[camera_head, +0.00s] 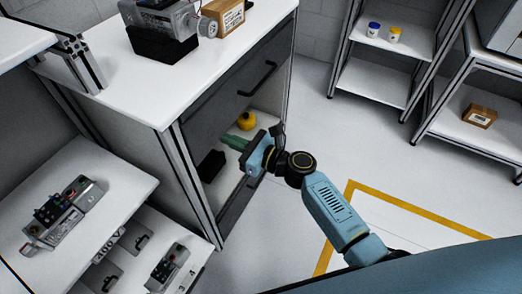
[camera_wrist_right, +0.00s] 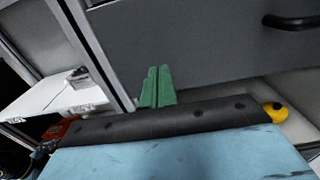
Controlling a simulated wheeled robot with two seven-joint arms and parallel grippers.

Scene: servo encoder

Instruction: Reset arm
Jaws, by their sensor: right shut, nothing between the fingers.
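My right arm (camera_head: 335,212) comes in from the lower right in the head view and reaches toward the cabinet. My right gripper (camera_head: 227,139) has green fingers and is at the cabinet's open lower compartment, below the drawer. In the right wrist view the green fingertips (camera_wrist_right: 157,85) are together with nothing between them, in front of the grey drawer front (camera_wrist_right: 210,45). A yellow object (camera_head: 246,121) is in the compartment beyond the gripper; part of it also shows in the right wrist view (camera_wrist_right: 276,112). My left gripper is not in view.
A black block (camera_head: 211,165) sits in the compartment left of the gripper. The drawer handle (camera_head: 258,79) sticks out above the gripper. The white cabinet top (camera_head: 110,72) carries a motor unit (camera_head: 160,22) and a cardboard box (camera_head: 225,17). Open floor (camera_head: 300,110) lies right of the cabinet.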

